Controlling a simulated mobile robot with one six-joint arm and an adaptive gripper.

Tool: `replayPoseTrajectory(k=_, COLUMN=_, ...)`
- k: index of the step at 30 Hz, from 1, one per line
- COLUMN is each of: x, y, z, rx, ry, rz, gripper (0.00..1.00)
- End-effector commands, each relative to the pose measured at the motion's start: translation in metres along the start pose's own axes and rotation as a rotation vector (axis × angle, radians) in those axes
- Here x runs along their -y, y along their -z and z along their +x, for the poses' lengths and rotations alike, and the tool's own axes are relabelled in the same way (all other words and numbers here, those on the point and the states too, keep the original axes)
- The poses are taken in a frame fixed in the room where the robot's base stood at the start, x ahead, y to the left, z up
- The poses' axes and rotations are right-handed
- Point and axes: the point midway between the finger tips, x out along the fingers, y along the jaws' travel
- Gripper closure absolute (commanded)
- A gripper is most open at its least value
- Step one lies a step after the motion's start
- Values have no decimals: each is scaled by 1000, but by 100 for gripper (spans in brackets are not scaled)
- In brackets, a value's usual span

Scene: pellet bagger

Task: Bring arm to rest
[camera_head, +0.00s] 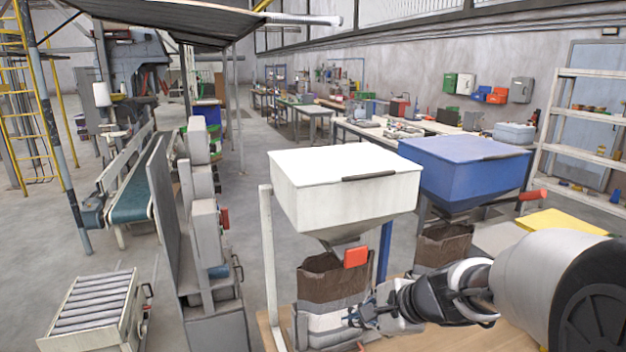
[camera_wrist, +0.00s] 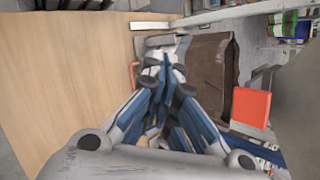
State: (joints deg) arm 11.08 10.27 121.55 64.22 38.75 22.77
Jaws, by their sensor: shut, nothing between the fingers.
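My gripper (camera_head: 362,314) is shut and empty in the head view, low in front of the stand under the white hopper. My arm reaches in from the right edge. In the wrist view my gripper (camera_wrist: 165,68) shows with its fingers together, pointing toward a brown bag (camera_wrist: 212,68). The bag (camera_head: 328,282) also shows in the head view, standing upright under the white hopper (camera_head: 345,190). I cannot tell whether the fingertips touch the grey stand around the bag.
A red-orange plate (camera_head: 355,257) sits at the white hopper's outlet. A blue hopper (camera_head: 465,170) stands to the right with another brown bag (camera_head: 443,246) below. A wooden tabletop (camera_wrist: 75,75) fills the wrist view's left. A roller conveyor (camera_head: 95,305) stands at the lower left.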

Motion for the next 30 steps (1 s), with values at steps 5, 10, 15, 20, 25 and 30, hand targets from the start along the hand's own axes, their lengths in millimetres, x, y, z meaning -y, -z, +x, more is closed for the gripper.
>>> replayPoseTrajectory(k=5, x=-55, y=-58, z=-65, rx=-18, ry=-121, rz=-497, gripper=100)
replayPoseTrajectory(k=10, x=-119, y=-74, z=-120, rx=-77, ry=-263, rz=-941, gripper=100)
replayPoseTrajectory(k=15, x=-171, y=-63, z=-164, rx=-163, ry=-409, rz=-1288, gripper=100)
replayPoseTrajectory(k=20, x=-195, y=-49, z=-188, rx=-226, ry=-504, rz=-1466, gripper=100)
replayPoseTrajectory(k=25, x=-202, y=-43, z=-195, rx=-248, ry=-538, rz=-1519, gripper=100)
replayPoseTrajectory(k=30, x=-201, y=-43, z=-195, rx=-247, ry=-538, rz=-1517, gripper=100)
